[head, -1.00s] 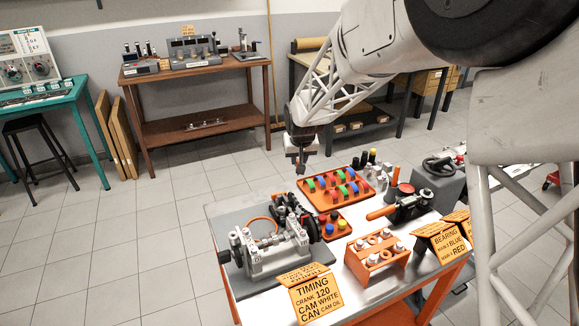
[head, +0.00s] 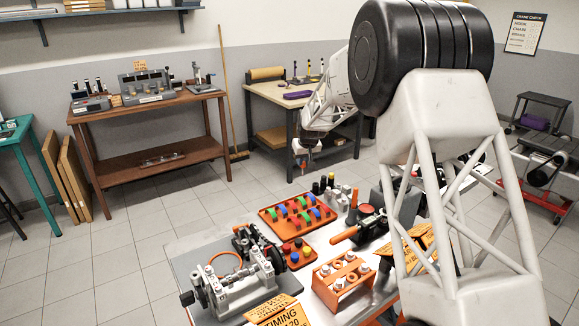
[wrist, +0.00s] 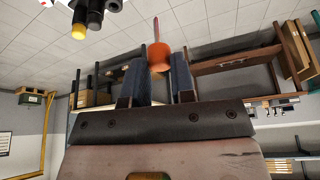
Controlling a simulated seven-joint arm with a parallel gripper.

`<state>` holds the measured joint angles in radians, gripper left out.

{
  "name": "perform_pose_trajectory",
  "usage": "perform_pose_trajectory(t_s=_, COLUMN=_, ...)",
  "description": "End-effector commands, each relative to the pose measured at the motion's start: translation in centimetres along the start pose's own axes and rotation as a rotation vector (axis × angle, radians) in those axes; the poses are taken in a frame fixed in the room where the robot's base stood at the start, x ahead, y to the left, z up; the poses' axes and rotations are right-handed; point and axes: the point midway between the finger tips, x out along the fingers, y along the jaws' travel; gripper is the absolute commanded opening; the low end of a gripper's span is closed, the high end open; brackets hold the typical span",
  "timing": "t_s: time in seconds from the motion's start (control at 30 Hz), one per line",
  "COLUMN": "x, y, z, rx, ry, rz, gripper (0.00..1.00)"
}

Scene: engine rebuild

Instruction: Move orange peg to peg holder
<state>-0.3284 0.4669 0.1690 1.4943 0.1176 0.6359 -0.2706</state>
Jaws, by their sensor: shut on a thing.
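An orange peg (wrist: 159,58) sits between the two fingertips of my gripper (wrist: 158,80) in the wrist view, with a thin shaft pointing away. My gripper (head: 303,158) is shut on it and is in the air beyond the far edge of the work table; the peg is too small there to make out clearly. I cannot tell for sure which object is the peg holder. Several upright posts with yellow tops (head: 308,69) stand on the back bench (head: 262,90), behind my gripper.
The work table holds an orange tray of coloured half rings (head: 268,215), an orange rack (head: 325,292), an engine block (head: 235,285) and black cylinders (head: 322,184). A purple object (head: 298,95) lies on the back bench. A brown bench (head: 150,104) stands left, with open floor between.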

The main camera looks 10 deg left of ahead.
Motion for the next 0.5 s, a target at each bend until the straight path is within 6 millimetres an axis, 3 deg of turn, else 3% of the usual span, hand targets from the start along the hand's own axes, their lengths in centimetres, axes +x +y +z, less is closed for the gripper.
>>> perform_pose_trajectory(t_s=0.1, x=0.8, y=2.8, z=-1.0, rx=0.002, ry=0.002, rz=-0.001, gripper=0.0)
perform_pose_trajectory(t_s=0.23, x=1.3, y=5.0, z=-1.9, rx=0.0, ry=0.006, rz=-0.003, gripper=0.0)
perform_pose_trajectory(t_s=0.5, x=1.8, y=7.1, z=-2.5, rx=-0.004, ry=0.008, rz=-0.005, gripper=0.0)
